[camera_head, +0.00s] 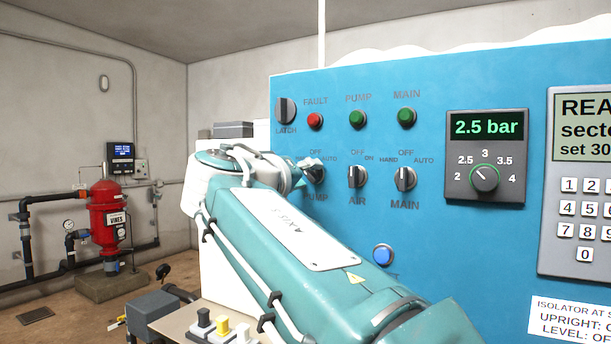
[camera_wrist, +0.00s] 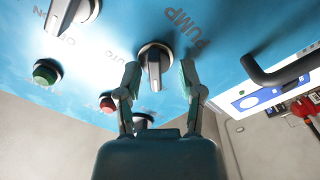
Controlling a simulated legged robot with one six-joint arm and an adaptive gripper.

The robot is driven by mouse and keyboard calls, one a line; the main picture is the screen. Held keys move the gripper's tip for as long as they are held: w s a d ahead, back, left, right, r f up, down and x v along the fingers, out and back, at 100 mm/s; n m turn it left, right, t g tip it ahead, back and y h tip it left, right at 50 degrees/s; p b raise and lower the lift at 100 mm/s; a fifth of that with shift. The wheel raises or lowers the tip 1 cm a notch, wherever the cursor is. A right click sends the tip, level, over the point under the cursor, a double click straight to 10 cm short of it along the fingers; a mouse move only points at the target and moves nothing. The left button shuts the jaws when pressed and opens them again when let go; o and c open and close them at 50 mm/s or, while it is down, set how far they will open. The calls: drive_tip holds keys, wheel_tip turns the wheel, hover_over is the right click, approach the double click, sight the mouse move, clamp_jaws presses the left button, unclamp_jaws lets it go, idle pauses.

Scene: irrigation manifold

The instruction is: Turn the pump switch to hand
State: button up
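The pump switch (camera_wrist: 154,66) is a black round knob with a grey grip bar on the blue panel (camera_head: 440,90). In the wrist view its bar runs roughly up and down the picture, beside the PUMP label. In the head view the switch (camera_head: 319,173) is partly hidden by my gripper (camera_head: 307,165), and I cannot read its setting. My gripper (camera_wrist: 160,78) is open in the wrist view, with one finger on each side of the knob. Gaps show between the fingers and the grip bar. I cannot tell how deep the fingertips reach.
The air switch (camera_head: 357,177) and main switch (camera_head: 405,178) sit right of the pump switch. The latch knob (camera_head: 286,111), red fault lamp (camera_head: 315,121) and green pump lamp (camera_head: 357,118) are above. A black handle (camera_wrist: 275,72) sticks out at right in the wrist view.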

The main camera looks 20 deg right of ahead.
drive_tip(key=shift+a, duration=0.1)
drive_tip(key=v, duration=1.2)
drive_tip(key=s+d+f+n+g+y, duration=0.1)
drive_tip(key=s+d+f+g+y, duration=0.15)
drive_tip(key=f, duration=0.45)
drive_tip(key=s+d+f+n+g+y, duration=0.1)
drive_tip(key=d+f+y, duration=0.1)
drive_tip(key=d+f, duration=0.35)
drive_tip(key=s+d+f+n+g+y, duration=0.1)
drive_tip(key=d+f+y, duration=0.1)
drive_tip(key=f, duration=0.6)
drive_tip(key=s+f+m+g+y, duration=0.1)
drive_tip(key=s+f+y, duration=0.2)
drive_tip(key=s+f, duration=0.3)
drive_tip(key=s+a+f+m+g+y, duration=0.1)
drive_tip(key=s+f, duration=0.5)
drive_tip(key=f, duration=0.8)
drive_tip(key=shift+s+m+g+y, duration=0.2)
drive_tip(key=shift+m+g+y, duration=0.3)
drive_tip(key=shift+y, duration=0.65)
